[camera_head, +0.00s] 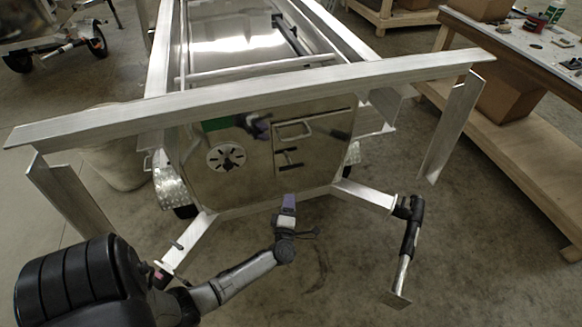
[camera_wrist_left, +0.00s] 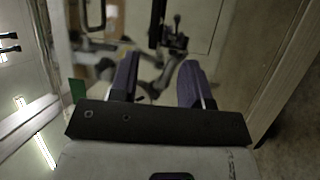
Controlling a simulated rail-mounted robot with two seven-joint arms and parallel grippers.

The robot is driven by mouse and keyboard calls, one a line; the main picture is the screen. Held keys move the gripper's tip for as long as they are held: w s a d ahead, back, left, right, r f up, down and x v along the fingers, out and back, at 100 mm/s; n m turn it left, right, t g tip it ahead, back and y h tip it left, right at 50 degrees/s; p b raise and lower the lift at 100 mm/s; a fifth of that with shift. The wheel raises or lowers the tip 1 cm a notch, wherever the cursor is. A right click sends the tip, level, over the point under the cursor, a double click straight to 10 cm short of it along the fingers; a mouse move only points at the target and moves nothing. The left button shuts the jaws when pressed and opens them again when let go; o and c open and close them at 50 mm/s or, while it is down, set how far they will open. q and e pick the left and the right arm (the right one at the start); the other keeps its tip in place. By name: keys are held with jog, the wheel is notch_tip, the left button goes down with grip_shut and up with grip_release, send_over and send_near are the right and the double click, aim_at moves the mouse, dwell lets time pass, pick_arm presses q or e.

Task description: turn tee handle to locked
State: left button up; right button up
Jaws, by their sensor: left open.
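The tee handle (camera_head: 289,152) looks like a small dark bar on the shiny rear panel (camera_head: 320,182) of the trailer, below a rectangular pull handle (camera_head: 294,131). Its exact turn is too small to read. My left gripper (camera_head: 288,201) is in front of and below the panel, apart from the handle, with purple fingers pointing towards it. In the left wrist view the fingers (camera_wrist_left: 156,80) are spread with nothing between them. A dark upright bar (camera_wrist_left: 157,22), likely the tee handle, shows beyond the fingertips. My right gripper is not in view.
A metal crossbeam (camera_head: 250,92) spans above the panel, with posts hanging at both ends. A black jack leg (camera_head: 410,238) stands at the right corner. A round slotted plate (camera_head: 226,157) is left of the handle. A workbench (camera_head: 530,45) stands at the right. Floor in front is clear.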

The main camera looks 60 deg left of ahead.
aim_at(291, 165)
pick_arm(q)
jog(key=shift+n+y, duration=0.3)
jog(key=shift+n, duration=0.2)
jog(key=b+x, duration=0.1)
jog(key=x, duration=0.6)
jog(key=b+x, duration=0.1)
jog(key=x, duration=0.5)
jog(key=shift+s+a+r+b, duration=0.15)
jog(key=shift+a+b, duration=0.15)
jog(key=shift+a, duration=0.2)
